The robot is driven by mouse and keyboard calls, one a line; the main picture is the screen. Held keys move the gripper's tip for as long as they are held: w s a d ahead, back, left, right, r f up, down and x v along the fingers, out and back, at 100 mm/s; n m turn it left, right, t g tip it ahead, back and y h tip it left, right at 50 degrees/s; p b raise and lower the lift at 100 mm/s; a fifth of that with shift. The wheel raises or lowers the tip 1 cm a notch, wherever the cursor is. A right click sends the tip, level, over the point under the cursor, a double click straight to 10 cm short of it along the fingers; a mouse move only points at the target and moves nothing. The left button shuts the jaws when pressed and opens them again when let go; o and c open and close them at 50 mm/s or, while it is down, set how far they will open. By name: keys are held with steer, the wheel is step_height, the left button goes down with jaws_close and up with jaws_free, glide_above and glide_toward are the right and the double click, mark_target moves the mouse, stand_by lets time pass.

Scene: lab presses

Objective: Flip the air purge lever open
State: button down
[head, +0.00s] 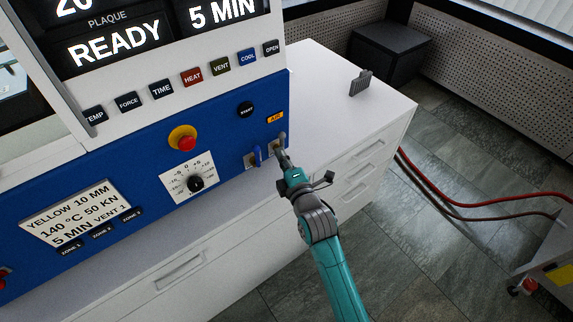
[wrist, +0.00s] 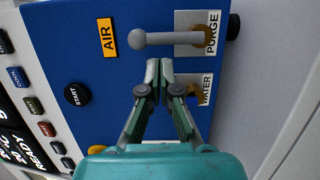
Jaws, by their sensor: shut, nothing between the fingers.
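The air purge lever (wrist: 172,38) is a grey bar with a round knob at its end. In the wrist view it lies level across the top, from the PURGE plate (wrist: 212,47) towards the orange AIR label (wrist: 107,37). In the head view the lever (head: 282,136) shows small below the AIR label (head: 275,117), close to my gripper. My gripper (wrist: 159,66) is shut and empty. Its fingertips are just below the lever in the wrist view; I cannot tell whether they touch it.
A blue lever (head: 257,154) stands left of my gripper in the head view. Its WATER plate (wrist: 206,84) is partly hidden by my fingers in the wrist view. The START button (head: 246,109) and a red stop button (head: 184,140) are on the blue panel. The white worktop (head: 325,105) is mostly clear.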

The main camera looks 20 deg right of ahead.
mark_target(282, 144)
steer(key=shift+w+a, duration=0.15)
steer(key=shift+w, duration=1.75)
steer(key=shift+s, duration=0.25)
